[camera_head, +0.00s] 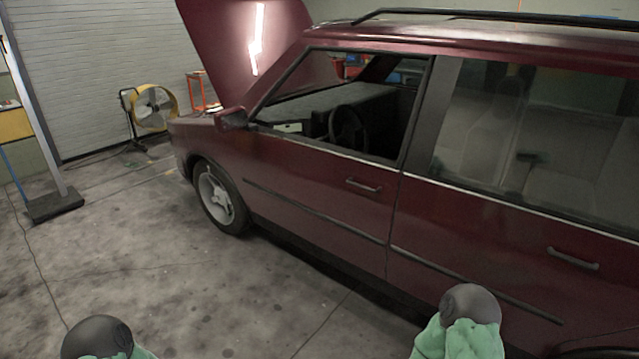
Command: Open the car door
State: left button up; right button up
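A dark red car (300,185) stands across the middle and right, its hood raised. Its front door (330,195) is flush with the body, and its window opening has no visible glass, with the steering wheel showing through. The front door's handle (364,186) is near that door's rear edge. The rear door (480,225) is also flush, with its own handle (573,258) at the right. Neither gripper is in view.
The concrete floor (130,260) is clear left of the car. A yellow fan (152,107) and a lift post with a dark base (55,204) stand at the back left. The side mirror (231,119) sticks out ahead of the front door.

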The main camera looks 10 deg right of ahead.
aim_at(341, 201)
jog(key=i+j+z, duration=0.1)
jog(key=i+j, duration=0.2)
jog(key=i, duration=0.25)
jog(key=i+j+z, duration=0.15)
jog(key=i+j, duration=0.2)
jog(key=i, duration=0.2)
